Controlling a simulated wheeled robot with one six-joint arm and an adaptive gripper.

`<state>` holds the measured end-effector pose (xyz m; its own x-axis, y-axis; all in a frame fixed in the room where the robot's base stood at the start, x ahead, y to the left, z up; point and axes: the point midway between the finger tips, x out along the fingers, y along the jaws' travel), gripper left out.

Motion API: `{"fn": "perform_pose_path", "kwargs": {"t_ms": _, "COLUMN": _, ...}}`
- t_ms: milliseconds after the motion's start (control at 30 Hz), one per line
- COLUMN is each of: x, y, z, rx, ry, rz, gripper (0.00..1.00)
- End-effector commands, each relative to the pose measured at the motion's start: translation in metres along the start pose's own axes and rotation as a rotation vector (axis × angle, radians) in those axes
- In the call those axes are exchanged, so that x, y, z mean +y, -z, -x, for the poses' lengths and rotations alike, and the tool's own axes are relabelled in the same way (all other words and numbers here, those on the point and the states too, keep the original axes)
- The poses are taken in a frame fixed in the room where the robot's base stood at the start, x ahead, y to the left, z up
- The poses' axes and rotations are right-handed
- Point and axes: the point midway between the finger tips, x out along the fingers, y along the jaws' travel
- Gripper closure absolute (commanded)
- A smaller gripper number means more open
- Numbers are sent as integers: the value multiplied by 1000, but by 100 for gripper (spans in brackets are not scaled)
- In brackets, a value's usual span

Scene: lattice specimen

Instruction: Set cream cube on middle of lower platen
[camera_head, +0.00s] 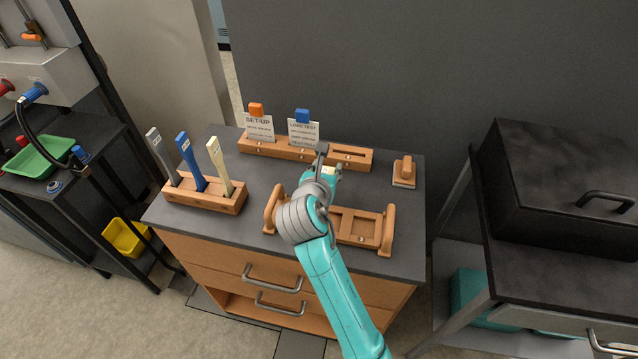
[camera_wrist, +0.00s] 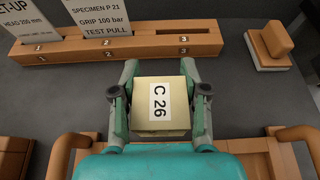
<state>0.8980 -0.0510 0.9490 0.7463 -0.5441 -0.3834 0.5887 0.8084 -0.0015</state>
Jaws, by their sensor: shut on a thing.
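The cream cube (camera_wrist: 160,105) is between the two fingers of my gripper (camera_wrist: 160,80) in the wrist view, with a white label reading "C 26" on its face. A finger presses on its left and right sides. In the head view only a small pale part of the cube (camera_head: 328,170) shows, beside my gripper (camera_head: 326,166), above the dark bench top. The cube's far and under sides are hidden. I cannot make out the lower platen in either view.
Below the gripper is a wooden tray (camera_head: 358,226) with raised handles. Behind is a slotted wooden rail (camera_head: 281,149) with two cards. A rack (camera_head: 204,197) with three upright strips stands left, a wooden block (camera_head: 404,172) right. A grey machine (camera_head: 50,78) stands far left.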

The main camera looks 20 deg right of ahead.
Motion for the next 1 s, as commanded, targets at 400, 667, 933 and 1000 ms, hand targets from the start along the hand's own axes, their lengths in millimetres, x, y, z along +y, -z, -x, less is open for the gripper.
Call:
{"fn": "perform_pose_path", "kwargs": {"t_ms": 400, "x": 0, "y": 37, "z": -16, "rx": 1, "ry": -1, "rz": 1, "gripper": 89}}
{"fn": "perform_pose_path", "kwargs": {"t_ms": 667, "x": 0, "y": 50, "z": -21, "rx": -1, "ry": -2, "rz": -1, "gripper": 89}}
{"fn": "perform_pose_path", "kwargs": {"t_ms": 933, "x": 0, "y": 52, "z": -22, "rx": -1, "ry": -2, "rz": -1, "gripper": 50}}
{"fn": "perform_pose_path", "kwargs": {"t_ms": 1000, "x": 0, "y": 52, "z": -22, "rx": -1, "ry": -2, "rz": -1, "gripper": 33}}
